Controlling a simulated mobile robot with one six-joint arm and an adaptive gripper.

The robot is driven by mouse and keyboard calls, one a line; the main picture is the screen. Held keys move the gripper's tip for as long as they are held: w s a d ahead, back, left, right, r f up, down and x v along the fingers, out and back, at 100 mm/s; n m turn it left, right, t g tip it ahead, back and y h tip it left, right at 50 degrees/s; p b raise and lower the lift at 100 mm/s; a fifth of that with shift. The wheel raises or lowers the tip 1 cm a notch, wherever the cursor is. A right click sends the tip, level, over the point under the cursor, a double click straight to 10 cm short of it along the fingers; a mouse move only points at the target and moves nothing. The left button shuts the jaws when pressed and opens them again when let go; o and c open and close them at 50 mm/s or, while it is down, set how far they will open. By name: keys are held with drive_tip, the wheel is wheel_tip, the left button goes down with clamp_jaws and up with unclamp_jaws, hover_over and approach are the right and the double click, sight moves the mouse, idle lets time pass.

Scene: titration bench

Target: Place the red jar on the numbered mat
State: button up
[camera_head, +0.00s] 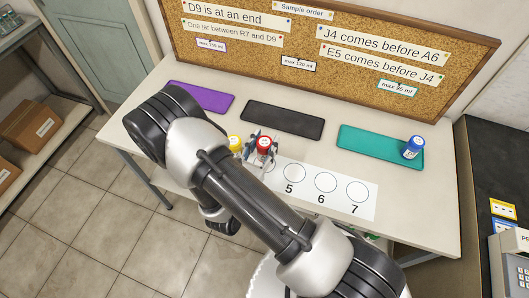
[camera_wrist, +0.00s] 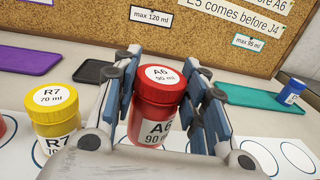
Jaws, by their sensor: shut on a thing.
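My gripper (camera_head: 262,150) is shut on a red jar (camera_head: 264,142) labelled A6, 90 ml. In the wrist view the red jar (camera_wrist: 155,108) is upright between the fingers (camera_wrist: 165,90). The white numbered mat (camera_head: 305,199) has circles; 5, 6 and 7 show empty. The held jar is over or at the mat left of circle 5; its base is hidden, so I cannot tell whether it touches. A yellow jar (camera_wrist: 56,108) labelled R7, 70 ml, is at its left, and also shows in the head view (camera_head: 235,143).
Purple (camera_head: 201,96), black (camera_head: 283,119) and teal (camera_head: 380,147) pads lie along the back of the bench. A blue jar (camera_head: 413,147) stands on the teal pad. A corkboard (camera_head: 290,45) with order notes stands behind. Part of a red thing (camera_wrist: 8,127) shows at the wrist view's left edge.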

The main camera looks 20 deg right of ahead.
sight(261, 157)
drive_tip(key=shift+f+b, duration=0.65)
drive_tip(key=shift+f, duration=1.35)
drive_tip(key=shift+f, duration=0.2)
drive_tip(key=o, duration=1.1)
drive_tip(key=shift+r, duration=0.15)
